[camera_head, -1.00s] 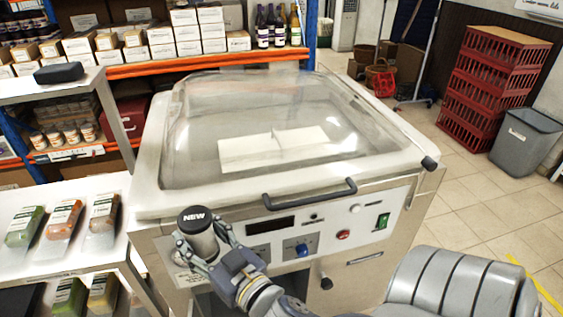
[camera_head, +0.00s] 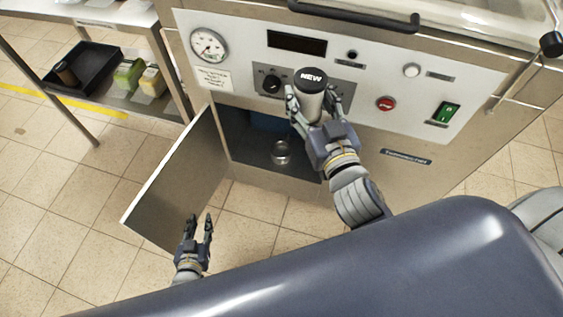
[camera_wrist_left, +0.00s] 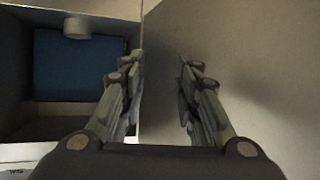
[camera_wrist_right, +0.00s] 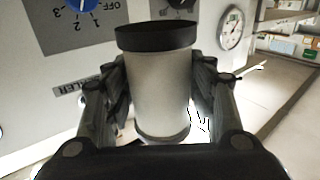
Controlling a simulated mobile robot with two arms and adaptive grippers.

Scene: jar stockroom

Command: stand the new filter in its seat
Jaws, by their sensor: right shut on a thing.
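The new filter (camera_head: 312,103) is a pale grey cylinder with a black cap marked NEW. My right gripper (camera_head: 318,100) is shut around its side and holds it upright in front of the machine's panel. The filter also fills the middle of the right wrist view (camera_wrist_right: 160,95). A round metal cup (camera_head: 281,152), which looks like the seat, stands in the open cabinet below and left of the filter. My left gripper (camera_head: 199,220) is open and empty near the bottom of the cabinet door (camera_head: 172,185). In the left wrist view its fingers (camera_wrist_left: 160,75) are apart beside the door.
The cabinet door stands open to the left, with a blue surface (camera_wrist_left: 75,75) inside the cabinet. A black tray (camera_head: 92,75) holding a dark cylinder lies on the lower shelf at left, beside green and yellow packs. Floor in front of the door is clear.

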